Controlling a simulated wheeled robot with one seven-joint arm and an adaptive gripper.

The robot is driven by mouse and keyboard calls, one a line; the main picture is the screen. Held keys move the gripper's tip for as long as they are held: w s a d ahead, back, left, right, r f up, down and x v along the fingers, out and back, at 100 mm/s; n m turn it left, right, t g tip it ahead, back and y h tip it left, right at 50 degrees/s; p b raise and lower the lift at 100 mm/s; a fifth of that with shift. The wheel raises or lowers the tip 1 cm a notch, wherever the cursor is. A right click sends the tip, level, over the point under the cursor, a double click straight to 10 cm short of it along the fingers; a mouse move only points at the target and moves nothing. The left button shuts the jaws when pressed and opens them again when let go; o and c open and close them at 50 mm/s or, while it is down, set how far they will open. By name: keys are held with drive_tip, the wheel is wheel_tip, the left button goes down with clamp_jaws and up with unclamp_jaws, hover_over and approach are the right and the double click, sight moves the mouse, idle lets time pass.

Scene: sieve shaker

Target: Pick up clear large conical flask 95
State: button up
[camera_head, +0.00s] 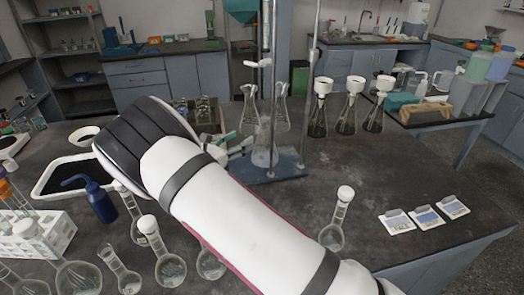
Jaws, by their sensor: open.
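A clear conical flask (265,150) stands upright at the blue base of a stand, in the middle of the dark bench. Two more clear conical flasks, a left one (249,114) and a right one (282,112), show just behind it. No label is readable, so I cannot tell which one is number 95. My gripper (246,146) is open, just left of the front flask, its fingers pointing toward it. My white arm hides much of the gripper. I cannot tell whether the fingers touch the glass.
The stand's blue base (285,168) and its upright posts are close to my gripper. Three flasks with white funnels (348,105) stand to the right. Several round flasks (168,262) and a blue wash bottle (100,202) stand at front left. The bench right of the stand is mostly clear.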

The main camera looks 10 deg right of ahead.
sight(262, 127)
drive_tip(key=p+x, duration=0.1)
drive_tip(key=x, duration=1.2)
drive_tip(key=shift+d+f, duration=0.1)
drive_tip(key=shift+d, duration=0.1)
clamp_jaws()
